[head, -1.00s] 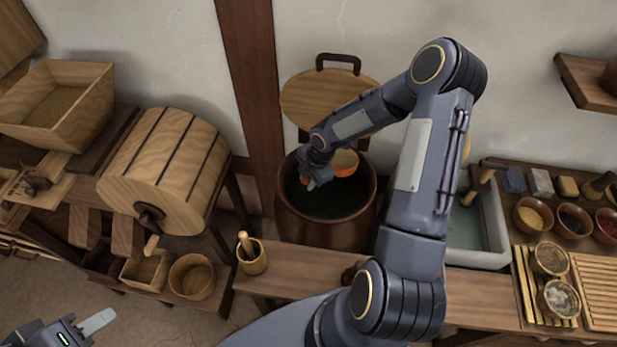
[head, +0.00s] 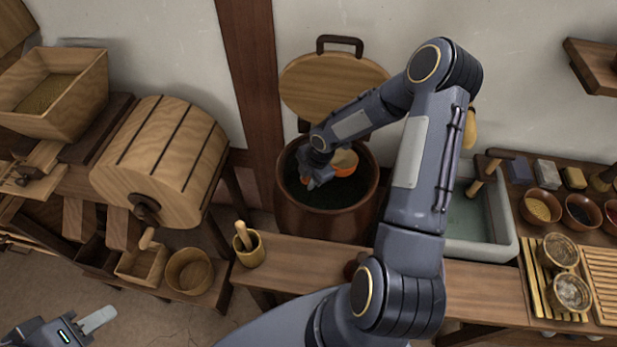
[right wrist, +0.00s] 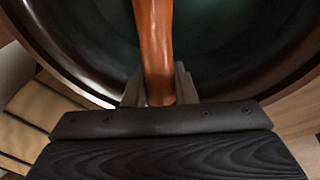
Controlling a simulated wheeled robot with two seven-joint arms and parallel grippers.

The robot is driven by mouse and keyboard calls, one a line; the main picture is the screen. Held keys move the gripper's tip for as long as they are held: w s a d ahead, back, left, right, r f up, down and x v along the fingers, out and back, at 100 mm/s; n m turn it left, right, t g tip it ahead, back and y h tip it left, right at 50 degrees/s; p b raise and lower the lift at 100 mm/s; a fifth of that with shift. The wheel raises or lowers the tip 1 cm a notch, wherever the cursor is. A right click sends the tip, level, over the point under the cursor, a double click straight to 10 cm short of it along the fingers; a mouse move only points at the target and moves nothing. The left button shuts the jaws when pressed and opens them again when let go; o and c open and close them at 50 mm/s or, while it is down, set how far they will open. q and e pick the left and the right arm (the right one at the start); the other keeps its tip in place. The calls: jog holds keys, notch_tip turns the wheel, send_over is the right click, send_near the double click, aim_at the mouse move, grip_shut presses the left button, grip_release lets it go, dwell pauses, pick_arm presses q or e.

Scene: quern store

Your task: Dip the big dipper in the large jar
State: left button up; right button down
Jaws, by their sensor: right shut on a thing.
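The large jar (head: 327,220) is dark brown, stands open behind the bench, and holds something dark green. My right gripper (head: 317,180) is inside the jar's mouth, left of its middle. In the right wrist view it (right wrist: 158,92) is shut on the orange-brown handle of the big dipper (right wrist: 155,45). The dipper's orange bowl (head: 345,168), with a tan inside, shows in the head view within the jar's mouth, right of the gripper. Whether the bowl touches the dark contents I cannot tell. My left gripper (head: 92,322) is at the bottom left, away from the jar; its opening is unclear.
A round wooden lid (head: 330,85) with a dark handle stands behind the jar. The bench (head: 305,262) runs in front, with a small wooden cup (head: 250,250). A grey stone basin (head: 505,225) is to the right. A wooden drum (head: 160,150) stands left.

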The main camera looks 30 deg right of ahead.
jog(key=shift+s+d+b+x, duration=0.15)
jog(key=shift+b+x, duration=0.6)
jog(key=shift+x, duration=0.15)
jog(key=shift+s+d+b+x, duration=0.15)
jog(key=shift+b+x, duration=0.55)
jog(key=shift+x, duration=0.2)
jog(key=shift+f+b, duration=0.35)
jog(key=shift+f, duration=0.05)
jog(key=shift+r, duration=0.15)
dwell(3.4)
jog(key=shift+w+a+p+v, duration=0.1)
jog(key=shift+p+v, duration=0.5)
jog(key=shift+v, duration=0.1)
jog(key=shift+w+a+p+v, duration=0.1)
jog(key=shift+w+p+v, duration=0.05)
jog(key=shift+p+v, duration=0.45)
jog(key=shift+r+b, duration=0.2)
jog(key=shift+b, duration=0.2)
jog(key=shift+r+h+b, duration=0.7)
jog(key=shift+b, duration=0.25)
jog(key=shift+r, duration=0.35)
